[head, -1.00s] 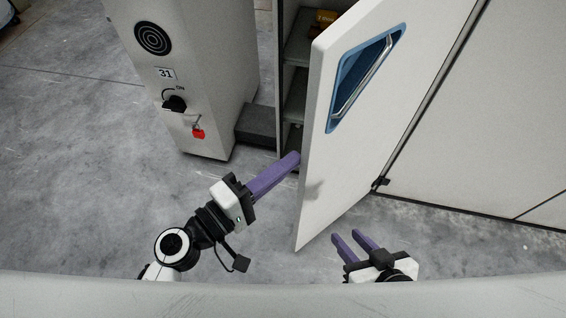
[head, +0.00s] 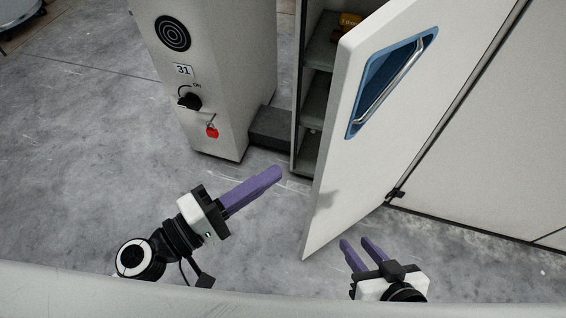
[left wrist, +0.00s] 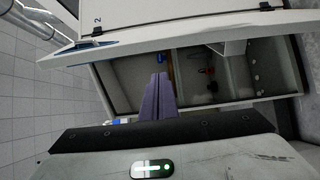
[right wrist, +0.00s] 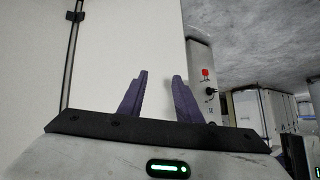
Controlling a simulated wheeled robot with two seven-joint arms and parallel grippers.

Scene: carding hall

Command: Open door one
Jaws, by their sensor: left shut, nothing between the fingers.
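The white cabinet door (head: 345,190) stands swung well open, hinged on its right side, with a blue recess holding a metal handle (head: 392,85). Shelves (head: 318,95) show behind it, and the open interior also shows in the left wrist view (left wrist: 205,75). I cannot read a number one on this door. My left gripper (head: 277,172) is shut and empty, left of the door's free edge and apart from it. My right gripper (head: 358,246) is open and empty, low in front of the door's outer face; its fingers show apart in the right wrist view (right wrist: 160,90).
Closed white panels (head: 500,130) run right.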

